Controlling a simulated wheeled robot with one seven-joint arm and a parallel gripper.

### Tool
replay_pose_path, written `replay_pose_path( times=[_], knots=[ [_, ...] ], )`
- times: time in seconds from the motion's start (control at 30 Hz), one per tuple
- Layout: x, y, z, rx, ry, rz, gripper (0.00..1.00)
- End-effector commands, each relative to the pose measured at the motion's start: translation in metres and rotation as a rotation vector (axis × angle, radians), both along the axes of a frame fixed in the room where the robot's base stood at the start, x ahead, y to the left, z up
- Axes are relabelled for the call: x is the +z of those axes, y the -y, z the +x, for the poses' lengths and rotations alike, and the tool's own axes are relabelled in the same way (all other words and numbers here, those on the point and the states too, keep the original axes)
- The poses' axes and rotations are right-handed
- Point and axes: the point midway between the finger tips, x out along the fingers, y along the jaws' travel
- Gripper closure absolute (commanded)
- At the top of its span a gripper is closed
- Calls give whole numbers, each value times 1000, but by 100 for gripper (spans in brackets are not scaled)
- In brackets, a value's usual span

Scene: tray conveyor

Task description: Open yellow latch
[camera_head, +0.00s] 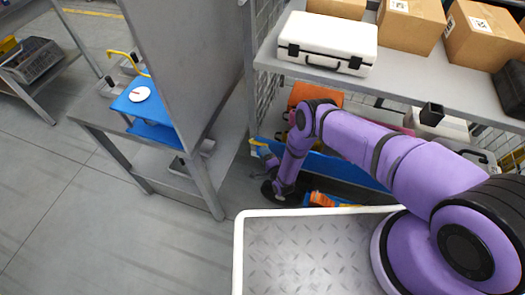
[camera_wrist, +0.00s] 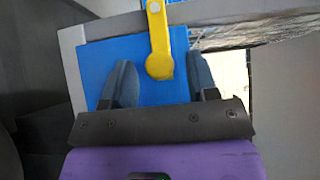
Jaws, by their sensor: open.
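A yellow latch (camera_wrist: 159,42) shows in the wrist view as a flat bar with a rounded lower end. It lies over a blue panel (camera_wrist: 98,62) and the grey edge behind. My gripper (camera_wrist: 162,78) is open, with one grey-blue finger on each side of the latch's lower end. Gaps show between the latch and both fingers. In the head view, my gripper (camera_head: 262,158) is low beside the grey partition, and a small yellow piece (camera_head: 258,143), seemingly the latch, shows just above it. My arm hides much of the area around it.
A grey shelf (camera_head: 400,82) with a white case (camera_head: 328,42) and cardboard boxes stands above my arm. A grey table (camera_head: 97,118) holds a blue stand (camera_head: 150,108) and another yellow curved part (camera_head: 127,60). Open floor lies at lower left.

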Motion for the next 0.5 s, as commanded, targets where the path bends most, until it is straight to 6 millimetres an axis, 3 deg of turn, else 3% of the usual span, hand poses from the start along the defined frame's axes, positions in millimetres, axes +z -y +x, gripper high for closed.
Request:
replay_pose_path(
  times=[0.2,0.5],
  knots=[
    [0,-7,17,0,1,-2,47],
    [0,-9,19,0,0,-1,47]
  ],
)
